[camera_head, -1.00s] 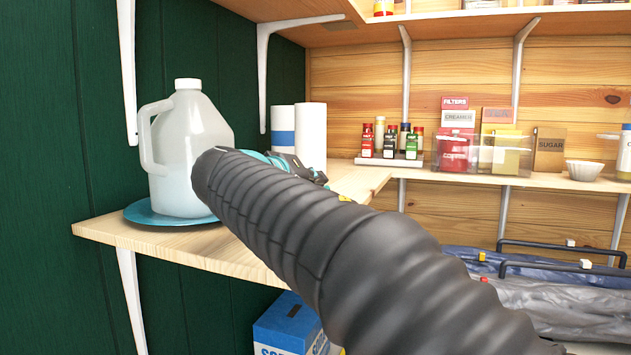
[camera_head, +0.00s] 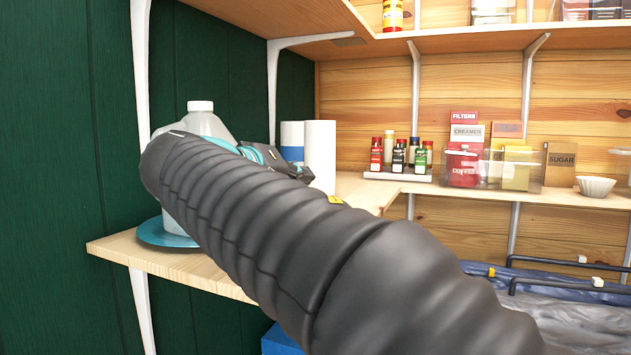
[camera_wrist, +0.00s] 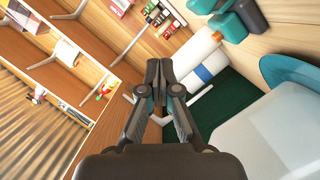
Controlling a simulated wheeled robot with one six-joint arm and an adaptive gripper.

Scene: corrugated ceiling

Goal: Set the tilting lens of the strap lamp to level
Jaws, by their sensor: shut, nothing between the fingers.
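A teal and dark grey object (camera_wrist: 236,18) lies on the wooden shelf at the upper right of the wrist view, beside the paper rolls. It may be the strap lamp, but its lens and tilt cannot be made out. No lamp can be made out in the head view, where my arm covers much of the near shelf. My gripper (camera_wrist: 159,66) is shut and empty in the wrist view, its fingertips together and apart from the teal object. In the head view my gripper is mostly hidden behind my arm.
A jug (camera_head: 212,121) stands on a blue plate (camera_head: 158,236), partly behind my arm. White rolls (camera_head: 319,150) stand close by. Spice bottles (camera_head: 399,156), boxes and a bowl (camera_head: 596,186) line the far shelf. Another shelf (camera_head: 440,43) runs above, with white brackets.

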